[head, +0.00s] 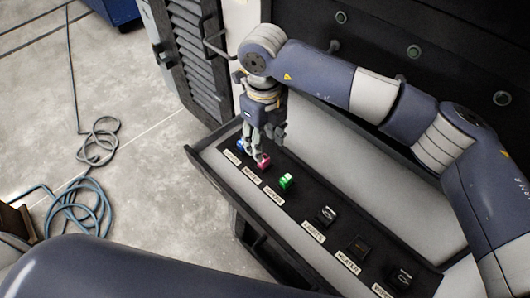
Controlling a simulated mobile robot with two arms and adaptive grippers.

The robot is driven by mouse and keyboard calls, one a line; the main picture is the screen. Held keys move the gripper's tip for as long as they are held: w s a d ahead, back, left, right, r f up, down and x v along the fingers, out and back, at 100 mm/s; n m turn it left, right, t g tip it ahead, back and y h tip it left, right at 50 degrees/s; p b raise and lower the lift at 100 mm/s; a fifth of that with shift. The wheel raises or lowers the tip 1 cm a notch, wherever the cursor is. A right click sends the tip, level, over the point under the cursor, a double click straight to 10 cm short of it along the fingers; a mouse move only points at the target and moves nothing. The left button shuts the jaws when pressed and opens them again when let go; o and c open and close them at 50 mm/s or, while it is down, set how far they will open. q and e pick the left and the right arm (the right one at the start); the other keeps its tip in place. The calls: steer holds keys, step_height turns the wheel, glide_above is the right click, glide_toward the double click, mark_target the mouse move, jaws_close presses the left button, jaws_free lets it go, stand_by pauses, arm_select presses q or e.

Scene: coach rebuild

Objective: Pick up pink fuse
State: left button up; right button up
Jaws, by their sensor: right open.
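The pink fuse (263,161) sits in the labelled row on the black strip of the panel. My right gripper (257,152) is open and points down right at the pink fuse. Its fingers hide part of the fuse, and I cannot tell whether they touch it. A blue fuse (240,143) shows just left of the fingers, partly hidden. A green fuse (286,181) sits to the right in the same row. My left gripper is not in view.
Black fittings (326,215) continue the row toward the lower right, beside white labels. A grey padded surface (345,150) lies behind the strip. A louvred door (190,45) stands at the upper left. Blue cable (80,205) lies coiled on the open floor.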

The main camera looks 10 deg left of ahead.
mark_target(265, 160)
step_height(265, 160, down, 2)
steer(key=shift+s, duration=0.1)
steer(key=shift+f+p, duration=0.3)
steer(key=f, duration=0.1)
steer(key=f+p, duration=0.2)
steer(key=f, duration=0.1)
steer(key=shift+w, duration=0.35)
steer(key=shift+f, duration=0.6)
steer(key=c, duration=0.8)
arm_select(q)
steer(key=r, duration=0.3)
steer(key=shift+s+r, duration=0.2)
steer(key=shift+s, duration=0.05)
arm_select(e)
steer(key=shift+c, duration=0.5)
